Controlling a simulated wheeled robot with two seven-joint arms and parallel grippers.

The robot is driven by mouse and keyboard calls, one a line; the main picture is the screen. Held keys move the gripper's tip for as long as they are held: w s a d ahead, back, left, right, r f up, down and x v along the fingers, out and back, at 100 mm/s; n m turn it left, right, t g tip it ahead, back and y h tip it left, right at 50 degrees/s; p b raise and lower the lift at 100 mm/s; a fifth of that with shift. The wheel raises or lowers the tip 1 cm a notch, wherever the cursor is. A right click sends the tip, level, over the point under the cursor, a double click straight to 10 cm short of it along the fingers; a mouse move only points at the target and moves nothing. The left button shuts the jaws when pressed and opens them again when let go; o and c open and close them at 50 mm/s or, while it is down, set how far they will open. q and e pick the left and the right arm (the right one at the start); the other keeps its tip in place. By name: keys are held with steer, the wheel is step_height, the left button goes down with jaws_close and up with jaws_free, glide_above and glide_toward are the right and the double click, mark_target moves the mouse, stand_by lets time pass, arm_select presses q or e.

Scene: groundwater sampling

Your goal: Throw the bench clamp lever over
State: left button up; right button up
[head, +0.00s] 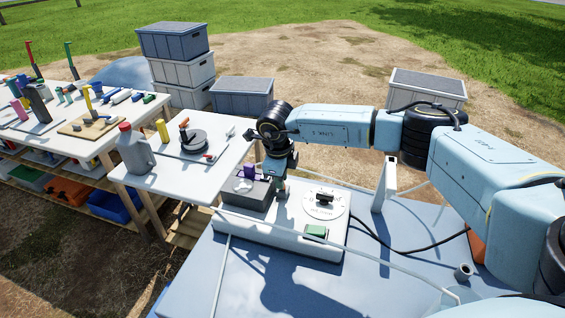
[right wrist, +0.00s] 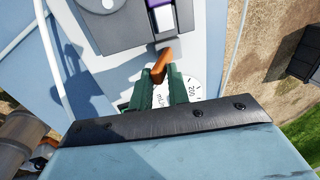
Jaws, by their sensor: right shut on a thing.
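My right gripper (head: 281,187) points down beside a dark grey block with a purple part (head: 249,172), which looks like the bench clamp (head: 261,194). In the right wrist view the green fingers (right wrist: 160,84) are shut on an orange lever (right wrist: 161,64). The lever's free end sticks out past the fingertips, close to the clamp's edge. The clamp (right wrist: 120,22) and its purple and white parts show at the top of that view. In the head view the lever is hidden by the gripper. My left gripper is not in view.
A thin pale rail crosses in front. A white side table (head: 160,180) holds a grey jug (head: 136,152) and a reel (head: 193,142). The blue top's front is mostly clear.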

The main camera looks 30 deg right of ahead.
steer(key=shift+o, duration=0.2)
steer(key=shift+s+a+f, duration=0.2)
steer(key=shift+s+a, duration=0.15)
steer(key=shift+s, duration=0.05)
steer(key=shift+o, duration=0.2)
steer(key=shift+f, duration=0.1)
steer(key=shift+a, duration=0.1)
steer(key=shift+o, duration=0.4)
steer(key=shift+s+a+f+t+h, duration=0.4)
steer(key=shift+s+a+f, duration=0.1)
steer(key=shift+f, duration=0.15)
steer(key=shift+s+a+f+t+h, duration=0.3)
steer(key=shift+s+a+f+h, duration=0.1)
steer(key=shift+s+a+f, duration=0.15)
steer(key=o, duration=0.6)
steer(key=shift+w+d, duration=0.1)
